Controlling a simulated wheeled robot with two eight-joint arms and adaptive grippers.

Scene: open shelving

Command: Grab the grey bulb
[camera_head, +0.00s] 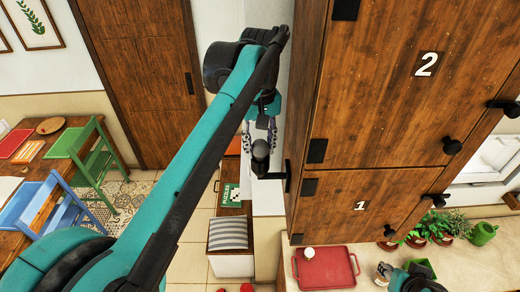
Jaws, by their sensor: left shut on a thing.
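The grey bulb (260,150) is dark and rounded, and it sits upright on a black bracket (272,175) at the left side of the wooden cabinet. My left arm reaches up from the lower left, and its gripper (260,136) points down from above. Its fingers come down on both sides of the bulb's top and are shut on it. The bulb still appears to be at the bracket. Part of my right arm (412,280) shows at the bottom right; its fingers cannot be made out clearly.
The wooden cabinet (400,120) with black knobs stands close to the right of my left gripper. A red tray (325,280) with a small white thing (309,252) lies on the counter below. Potted plants (432,228) stand to the right. A table and chairs are at the left.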

